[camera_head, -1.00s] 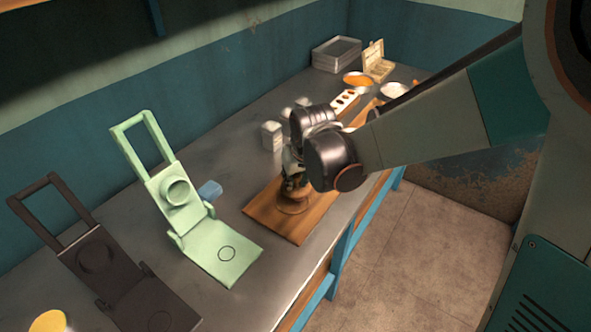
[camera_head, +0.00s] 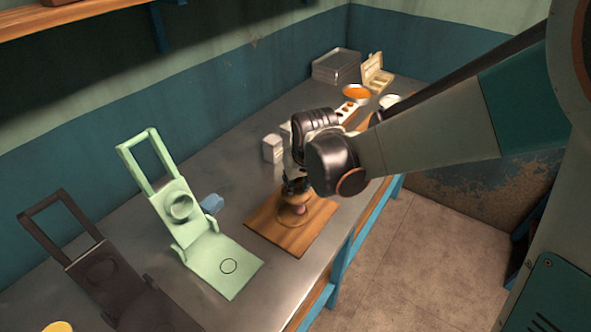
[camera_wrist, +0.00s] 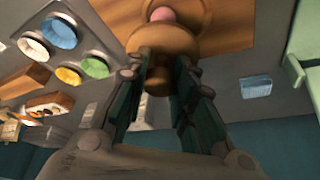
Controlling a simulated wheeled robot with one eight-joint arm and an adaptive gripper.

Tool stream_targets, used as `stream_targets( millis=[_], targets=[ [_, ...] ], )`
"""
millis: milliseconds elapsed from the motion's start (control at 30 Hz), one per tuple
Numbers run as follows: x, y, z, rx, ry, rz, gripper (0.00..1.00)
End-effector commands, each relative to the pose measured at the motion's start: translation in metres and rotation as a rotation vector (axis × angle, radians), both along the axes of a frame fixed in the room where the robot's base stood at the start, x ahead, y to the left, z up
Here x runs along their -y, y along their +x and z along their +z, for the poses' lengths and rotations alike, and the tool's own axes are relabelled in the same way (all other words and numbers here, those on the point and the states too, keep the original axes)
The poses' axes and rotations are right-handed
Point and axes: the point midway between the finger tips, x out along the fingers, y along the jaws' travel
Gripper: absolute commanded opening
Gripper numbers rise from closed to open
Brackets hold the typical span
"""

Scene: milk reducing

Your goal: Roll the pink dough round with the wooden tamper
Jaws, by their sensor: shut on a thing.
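My gripper (camera_head: 292,184) is shut on the wooden tamper (camera_wrist: 160,42), which shows between the two dark fingers in the wrist view (camera_wrist: 158,75). In the head view the tamper is mostly hidden by the gripper and sits low over the wooden board (camera_head: 262,220). The pink dough (camera_head: 299,210) shows as a small ball at the tamper's lower edge on the board. It also shows in the wrist view (camera_wrist: 163,14), close against the tamper's wide end. I cannot tell whether they touch.
A green press (camera_head: 190,215) stands open left of the board, with a blue block (camera_head: 212,203) beside it. A dark press (camera_head: 95,270) is further left. Behind my gripper are a grey canister (camera_head: 272,148), a paint-like palette and an orange bowl (camera_head: 356,92).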

Motion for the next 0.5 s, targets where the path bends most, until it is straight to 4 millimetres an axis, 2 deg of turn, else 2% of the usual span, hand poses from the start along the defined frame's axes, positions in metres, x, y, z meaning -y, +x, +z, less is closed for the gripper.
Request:
stream_targets(
  millis=[500],
  targets=[
    [0.000, 0.000, 0.040, 0.000, 0.000, 0.000, 0.00]
  ],
)
